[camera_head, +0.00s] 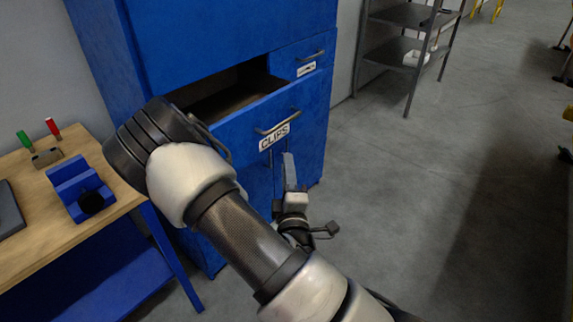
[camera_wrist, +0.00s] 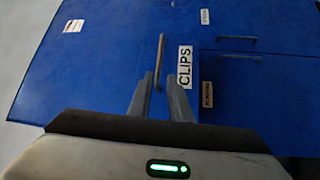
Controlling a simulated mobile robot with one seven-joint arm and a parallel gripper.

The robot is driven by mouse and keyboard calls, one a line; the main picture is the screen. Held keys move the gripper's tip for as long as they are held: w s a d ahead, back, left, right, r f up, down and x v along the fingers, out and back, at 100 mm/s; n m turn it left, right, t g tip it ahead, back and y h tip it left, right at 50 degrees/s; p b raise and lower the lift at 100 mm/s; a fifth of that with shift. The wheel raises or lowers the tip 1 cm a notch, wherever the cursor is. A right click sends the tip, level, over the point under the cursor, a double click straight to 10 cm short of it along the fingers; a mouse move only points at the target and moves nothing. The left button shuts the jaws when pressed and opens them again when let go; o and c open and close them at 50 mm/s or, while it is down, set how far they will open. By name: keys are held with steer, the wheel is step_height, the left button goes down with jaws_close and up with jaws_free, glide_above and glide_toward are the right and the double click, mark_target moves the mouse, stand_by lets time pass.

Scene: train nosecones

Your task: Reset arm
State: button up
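My gripper (camera_head: 288,156) is in front of the blue cabinet (camera_head: 220,35), just below the handle (camera_head: 278,122) of the drawer labelled CLIPS. In the wrist view, the two grey fingers of my gripper (camera_wrist: 160,77) stand apart with a gap between them, so it is open. The CLIPS drawer handle (camera_wrist: 161,60) shows in line with that gap, and no grip on it is visible. The CLIPS drawer (camera_head: 240,115) is pulled out and its dark inside partly shows. My arm hides part of the drawer's left side.
A wooden-topped workbench (camera_head: 25,250) stands at left, holding a blue block-shaped fixture (camera_head: 80,188) and red- and green-handled tools (camera_head: 52,127). A grey shelf unit (camera_head: 405,15) stands at the back right.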

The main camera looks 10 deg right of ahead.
steer(key=s+a+r+m+g+y+p, duration=0.1)
steer(key=a+r+m+g+y+p, duration=0.15)
steer(key=r+m+g, duration=0.3)
steer(key=s+a+r+m+g+y+p, duration=0.1)
steer(key=r+m+g+p, duration=0.3)
steer(key=r+m, duration=0.3)
steer(key=s+d+r+m+g+p, duration=0.1)
steer(key=s+r+g, duration=0.1)
steer(key=s+r, duration=0.4)
steer(key=s+d+r+m+g+p, duration=0.1)
steer(key=s+r, duration=0.6)
steer(key=s, duration=0.8)
steer(key=shift+d+r+g+p, duration=0.2)
steer(key=shift+d+g+p, duration=0.25)
steer(key=shift+g, duration=0.2)
